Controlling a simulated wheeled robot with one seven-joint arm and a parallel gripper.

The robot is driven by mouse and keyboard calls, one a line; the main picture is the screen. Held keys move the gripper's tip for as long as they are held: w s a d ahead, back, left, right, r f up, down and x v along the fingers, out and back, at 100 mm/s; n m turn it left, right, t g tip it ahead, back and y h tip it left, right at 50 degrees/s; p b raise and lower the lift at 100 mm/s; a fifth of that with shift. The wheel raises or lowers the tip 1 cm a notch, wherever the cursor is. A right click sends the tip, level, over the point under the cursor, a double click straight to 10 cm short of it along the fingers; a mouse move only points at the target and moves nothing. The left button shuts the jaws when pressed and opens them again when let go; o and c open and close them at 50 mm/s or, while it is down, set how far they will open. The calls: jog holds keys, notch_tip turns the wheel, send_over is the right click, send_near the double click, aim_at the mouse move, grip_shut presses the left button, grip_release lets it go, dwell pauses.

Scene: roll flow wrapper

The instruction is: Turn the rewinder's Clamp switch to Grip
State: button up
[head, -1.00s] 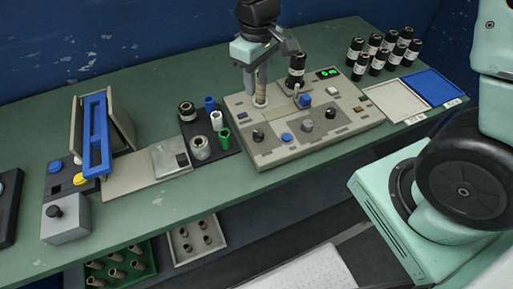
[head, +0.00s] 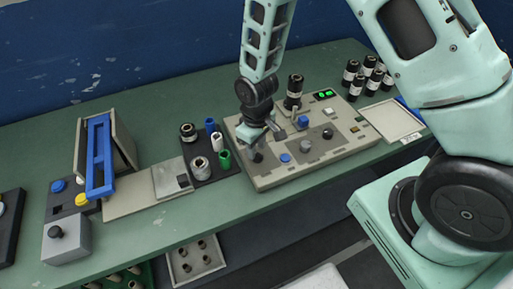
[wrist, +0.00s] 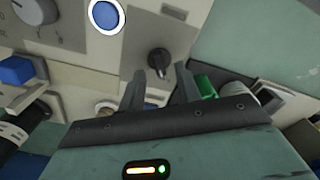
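The rewinder (head: 345,148) is a beige panel box on the green bench. A black turn switch (wrist: 158,60) stands at its left front corner, beside a blue button with a lit ring (wrist: 105,16); the button also shows in the head view (head: 285,158). The switch's labels are not legible, so I cannot confirm it is Clamp or read its setting. My gripper (head: 262,142) is over this corner. In the wrist view my gripper (wrist: 159,88) has its fingers apart, empty, with the switch just beyond their tips. A second black knob (head: 328,134) sits farther right.
A dark-labelled roll (head: 294,92) stands at the rewinder's back, near a blue block (head: 303,122). A dark tray with cups, including a green cup (head: 224,158), lies close on the left. Several rolls and a pale tray (head: 390,122) are at right.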

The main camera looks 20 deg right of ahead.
jog(key=shift+f, duration=0.9)
grip_shut()
jog(key=shift+m, duration=0.3)
jog(key=m, duration=0.5)
jog(key=shift+d+b, duration=0.1)
jog(key=shift+b, duration=0.3)
jog(key=m, duration=0.6)
jog(key=shift+d, duration=0.1)
jog(key=shift+m, duration=0.3)
